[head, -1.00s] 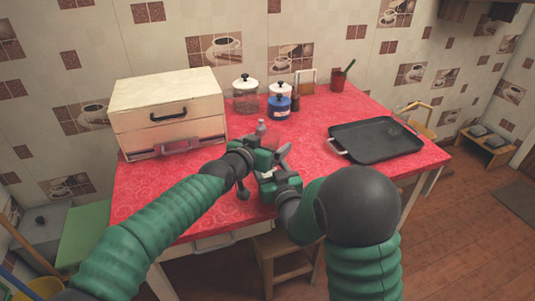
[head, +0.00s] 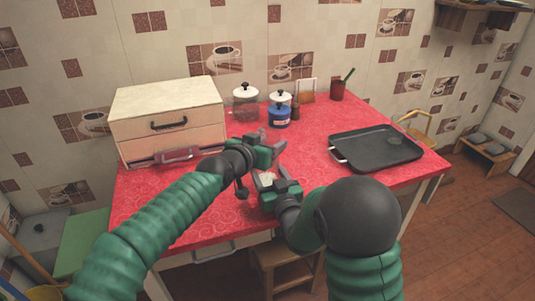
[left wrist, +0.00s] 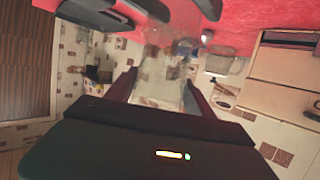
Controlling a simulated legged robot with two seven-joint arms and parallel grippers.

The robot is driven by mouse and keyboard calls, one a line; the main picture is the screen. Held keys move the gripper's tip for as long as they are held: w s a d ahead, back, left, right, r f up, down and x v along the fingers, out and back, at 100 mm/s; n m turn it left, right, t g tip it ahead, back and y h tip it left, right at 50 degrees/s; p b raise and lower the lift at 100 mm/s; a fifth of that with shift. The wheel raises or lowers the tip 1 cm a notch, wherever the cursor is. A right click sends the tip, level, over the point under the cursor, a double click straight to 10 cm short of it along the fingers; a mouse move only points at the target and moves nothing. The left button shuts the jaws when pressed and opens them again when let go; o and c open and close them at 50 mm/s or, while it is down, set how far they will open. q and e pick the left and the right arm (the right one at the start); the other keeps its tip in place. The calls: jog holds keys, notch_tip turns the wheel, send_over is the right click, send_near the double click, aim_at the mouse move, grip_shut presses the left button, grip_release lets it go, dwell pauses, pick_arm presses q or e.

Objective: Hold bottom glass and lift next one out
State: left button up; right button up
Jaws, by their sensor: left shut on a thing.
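My left gripper (head: 277,143) is above the red table, shut on a clear glass. The glass shows between its fingers in the left wrist view (left wrist: 167,72), see-through and blurred against the wall; I cannot tell there whether it is one glass or several nested. In the head view the glass is hardly visible. My right gripper (head: 265,175) is just below and in front of the left one in the head view, close to the table's front part. Whether its fingers close on a glass is unclear. Its dark parts seem to show at the top of the left wrist view.
The red table (head: 200,205) has a drawer box (head: 168,118) at left. A lidded jar (head: 246,103), a blue pot (head: 279,116) and a red cup (head: 337,91) stand behind. A black tray (head: 378,148) lies at right. The cloth between is clear.

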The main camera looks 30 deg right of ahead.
aim_at(265, 139)
jog(key=shift+f, duration=0.15)
pick_arm(q)
notch_tip(265, 139, up, 7)
jog(key=shift+f, duration=0.1)
pick_arm(e)
jog(key=o, duration=1.7)
notch_tip(265, 139, up, 10)
jog(key=shift+d, duration=0.1)
jog(key=shift+f, duration=0.15)
